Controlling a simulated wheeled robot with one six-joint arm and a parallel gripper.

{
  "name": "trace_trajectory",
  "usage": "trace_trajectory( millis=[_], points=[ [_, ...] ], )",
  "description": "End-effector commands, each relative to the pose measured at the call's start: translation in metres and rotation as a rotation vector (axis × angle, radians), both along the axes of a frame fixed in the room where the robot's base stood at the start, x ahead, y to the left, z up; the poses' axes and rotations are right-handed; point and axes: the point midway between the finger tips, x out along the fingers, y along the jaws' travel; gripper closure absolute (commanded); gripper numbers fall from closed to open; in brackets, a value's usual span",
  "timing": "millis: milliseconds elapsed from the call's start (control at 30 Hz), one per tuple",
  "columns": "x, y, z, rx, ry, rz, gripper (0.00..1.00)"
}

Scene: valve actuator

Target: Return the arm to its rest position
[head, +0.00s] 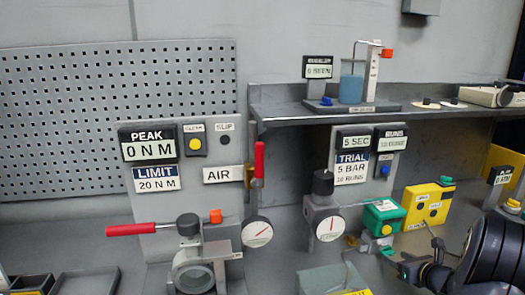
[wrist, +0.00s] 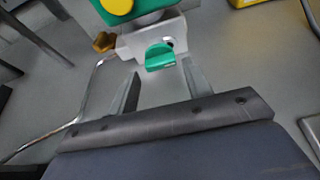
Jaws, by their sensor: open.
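My gripper (wrist: 162,78) is open in the wrist view, its two grey fingers spread apart. A green knob (wrist: 161,57) on a pale block (wrist: 136,45) shows just beyond and between the fingertips. I see no contact, though the gap is hard to judge. A green housing with a yellow round face (wrist: 117,5) is at the top edge. In the head view, my dark arm reaches in from the lower right, near the green box with the yellow button (head: 383,218). The fingertips are too small there to make out.
The valve with a red handle (head: 130,229) and the gauge (head: 257,232) stand left of centre. A second gauge (head: 329,228) and a yellow box (head: 427,205) are near my arm. A shelf (head: 290,119) overhangs behind them. A brass fitting (wrist: 104,42) lies left of the knob.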

Motion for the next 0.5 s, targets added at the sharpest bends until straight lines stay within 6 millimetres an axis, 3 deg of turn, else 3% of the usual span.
trace_trajectory(
  millis=[200,500],
  points=[
    [0.025,0.004,-0.010,-0.001,0.000,0.001,0.53],
    [0.024,0.004,-0.010,-0.035,-0.005,-0.001,0.53]
  ],
)
